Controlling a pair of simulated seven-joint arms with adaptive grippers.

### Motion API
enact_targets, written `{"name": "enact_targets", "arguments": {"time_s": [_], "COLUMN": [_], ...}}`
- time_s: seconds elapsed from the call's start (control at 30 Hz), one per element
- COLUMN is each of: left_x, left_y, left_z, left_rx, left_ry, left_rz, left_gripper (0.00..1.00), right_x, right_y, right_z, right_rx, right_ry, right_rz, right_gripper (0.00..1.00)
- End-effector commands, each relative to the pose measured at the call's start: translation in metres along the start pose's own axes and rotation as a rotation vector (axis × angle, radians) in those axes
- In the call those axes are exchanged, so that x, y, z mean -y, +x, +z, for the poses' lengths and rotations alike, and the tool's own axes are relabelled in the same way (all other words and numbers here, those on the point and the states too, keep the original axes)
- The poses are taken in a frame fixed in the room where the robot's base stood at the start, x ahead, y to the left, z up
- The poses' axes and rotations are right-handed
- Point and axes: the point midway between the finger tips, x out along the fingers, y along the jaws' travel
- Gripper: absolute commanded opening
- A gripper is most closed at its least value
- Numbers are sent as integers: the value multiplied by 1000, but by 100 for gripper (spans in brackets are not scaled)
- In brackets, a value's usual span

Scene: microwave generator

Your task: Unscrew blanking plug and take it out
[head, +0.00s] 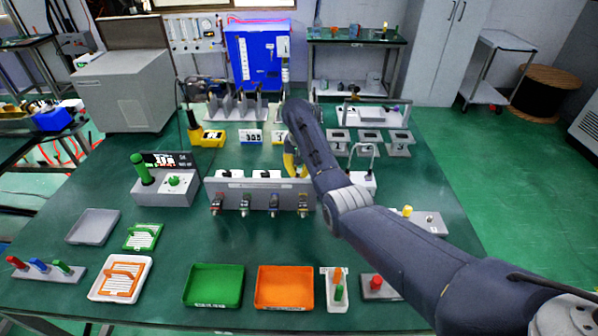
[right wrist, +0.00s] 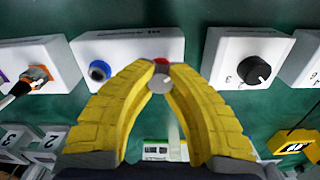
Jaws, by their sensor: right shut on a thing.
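My right gripper (head: 295,165) reaches down behind the long grey panel in the middle of the table; my forearm hides part of that spot. In the right wrist view its yellow fingers (right wrist: 161,74) meet at the tips on a small round part, seemingly the blanking plug (right wrist: 159,85), silver-grey with red beside it. The plug is at the edge of a white box (right wrist: 130,47), which also carries a blue-ringed port (right wrist: 99,70). The fingers hide most of the plug, and I cannot tell whether it is still seated. My left gripper is not in view.
A white box with a black knob (right wrist: 254,71) and one with an orange connector (right wrist: 38,75) flank the held part. The grey panel (head: 262,187) carries several front connectors. A green tray (head: 213,287) and an orange tray (head: 285,288) stand empty in front.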

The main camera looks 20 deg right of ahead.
Motion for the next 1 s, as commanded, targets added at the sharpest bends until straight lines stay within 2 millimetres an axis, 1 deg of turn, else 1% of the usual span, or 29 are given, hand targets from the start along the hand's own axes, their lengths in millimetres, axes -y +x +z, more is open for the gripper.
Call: {"name": "enact_targets", "arguments": {"time_s": [1.0], "left_x": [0], "left_y": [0], "left_z": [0], "left_rx": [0], "left_ry": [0], "left_rz": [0], "left_gripper": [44], "right_x": [0], "right_y": [0], "right_z": [0], "right_rx": [-1], "right_ry": [-963], "right_rz": [0], "right_gripper": [0]}}
